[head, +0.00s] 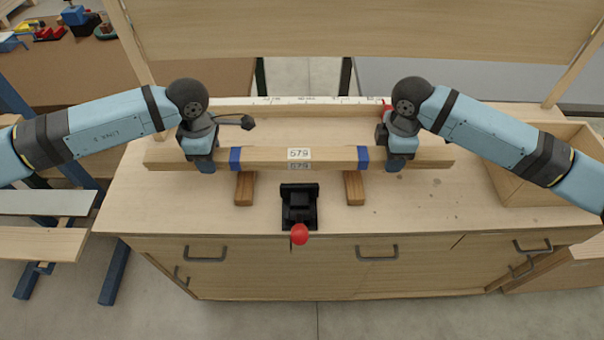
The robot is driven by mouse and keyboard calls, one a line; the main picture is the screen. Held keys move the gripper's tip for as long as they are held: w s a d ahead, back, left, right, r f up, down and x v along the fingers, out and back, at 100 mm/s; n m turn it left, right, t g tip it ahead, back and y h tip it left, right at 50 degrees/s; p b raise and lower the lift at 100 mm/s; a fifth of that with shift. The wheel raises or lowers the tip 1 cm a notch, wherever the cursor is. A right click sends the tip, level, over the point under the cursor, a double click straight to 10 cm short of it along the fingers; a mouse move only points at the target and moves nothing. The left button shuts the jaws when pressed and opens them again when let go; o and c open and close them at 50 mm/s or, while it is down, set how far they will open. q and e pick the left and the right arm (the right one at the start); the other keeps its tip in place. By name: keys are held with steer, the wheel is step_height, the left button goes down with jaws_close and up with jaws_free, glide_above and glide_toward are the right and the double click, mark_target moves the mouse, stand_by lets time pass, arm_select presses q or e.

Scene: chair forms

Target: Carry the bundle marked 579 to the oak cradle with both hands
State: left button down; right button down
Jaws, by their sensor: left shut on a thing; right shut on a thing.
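The bundle (270,157) is a long set of pale wood strips with two blue bands and a white label reading 579. It lies level across the bench, left to right. My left gripper (202,162) is shut on it just outside the left blue band. My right gripper (396,162) is shut on it just outside the right band. Two brown wood blocks, a left one (244,190) and a right one (354,190), show below the bundle and look like the oak cradle. I cannot tell whether the bundle touches them.
A black clamp-like fixture (299,207) with a red knob (299,235) stands between the blocks at the bench's front edge. An open wooden box (520,185) is at the right. A marked pale rail (280,103) runs behind the bundle. The bench top (150,205) is clear at front left.

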arm_select(q)
steer(key=shift+r, duration=0.1)
arm_select(e)
steer(key=shift+r, duration=0.1)
arm_select(q)
steer(key=shift+f, duration=0.25)
arm_select(e)
steer(key=shift+f, duration=0.3)
